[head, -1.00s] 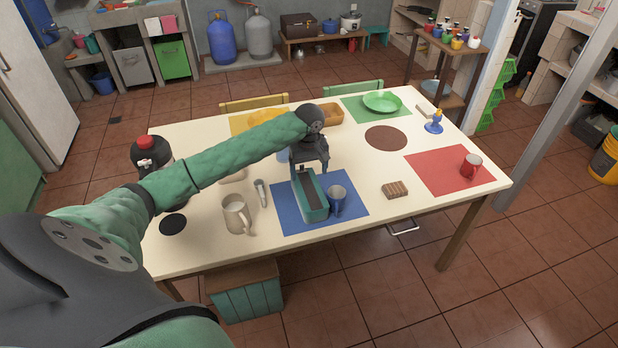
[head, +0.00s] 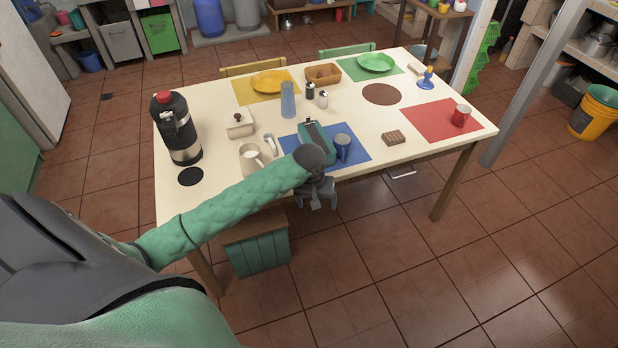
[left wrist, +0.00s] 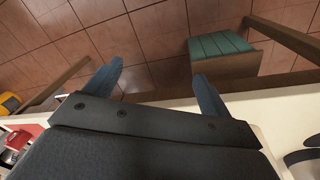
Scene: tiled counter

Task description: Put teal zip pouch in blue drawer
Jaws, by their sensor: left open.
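The teal zip pouch (head: 317,138), a long teal shape with a dark strip along its top, lies on the blue mat (head: 357,157) near the table's front edge. My arm hides its near end. My left gripper (head: 318,194) is in front of the table edge, apart from the pouch. No blue drawer face shows clearly; a metal handle (head: 403,173) juts out below the table's front edge. My right gripper is not in view.
A blue mug (head: 343,146) stands beside the pouch, and a cream mug (head: 250,157) stands left of it. A teal slatted box (head: 262,256) is on the floor below the table's front edge. The floor to the right is clear.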

